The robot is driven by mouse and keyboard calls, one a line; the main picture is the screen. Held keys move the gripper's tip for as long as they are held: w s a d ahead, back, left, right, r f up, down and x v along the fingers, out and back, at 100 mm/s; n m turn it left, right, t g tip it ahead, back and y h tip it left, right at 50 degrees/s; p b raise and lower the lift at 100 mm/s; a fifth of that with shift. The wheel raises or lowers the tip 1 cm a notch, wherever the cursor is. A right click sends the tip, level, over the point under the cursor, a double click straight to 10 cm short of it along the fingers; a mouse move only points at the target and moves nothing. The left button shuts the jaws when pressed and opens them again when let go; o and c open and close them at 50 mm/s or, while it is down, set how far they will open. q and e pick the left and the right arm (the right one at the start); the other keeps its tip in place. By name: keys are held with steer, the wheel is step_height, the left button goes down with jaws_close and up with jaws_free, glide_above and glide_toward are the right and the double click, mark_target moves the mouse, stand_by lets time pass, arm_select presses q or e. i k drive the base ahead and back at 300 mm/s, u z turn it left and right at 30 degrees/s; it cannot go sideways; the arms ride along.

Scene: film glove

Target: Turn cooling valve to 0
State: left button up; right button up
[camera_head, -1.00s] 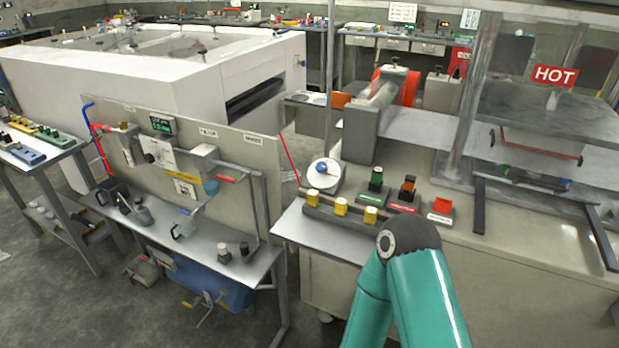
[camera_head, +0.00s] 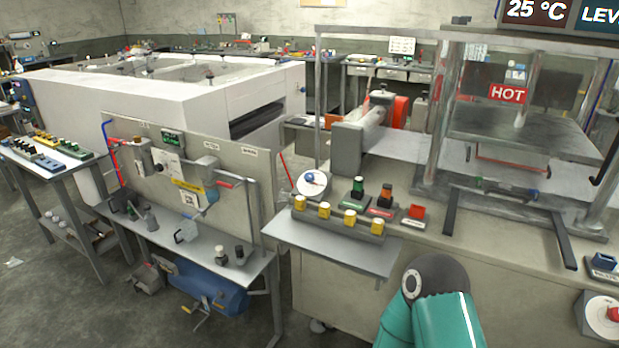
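A round white dial with a blue knob (camera_head: 311,182) stands at the back left corner of the machine bench, behind the row of yellow cylinders. It may be the cooling valve; I cannot read its markings or setting. A second white dial with a red knob (camera_head: 612,314) is cut off at the right edge. My teal arm comes in at the bottom, right of centre, in front of the bench. Neither gripper shows, and nothing of mine touches either dial.
A rack (camera_head: 338,225) with several yellow cylinders stands on a side shelf (camera_head: 335,247). Green, orange and red controls (camera_head: 386,194) stand right of it. A press under a HOT sign (camera_head: 508,94) stands at right. A panel bench (camera_head: 185,249) stands at left, with floor before it.

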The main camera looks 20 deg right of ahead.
mark_target(308, 177)
steer(key=z, duration=0.05)
steer(key=i, duration=0.9)
steer(key=u, duration=0.1)
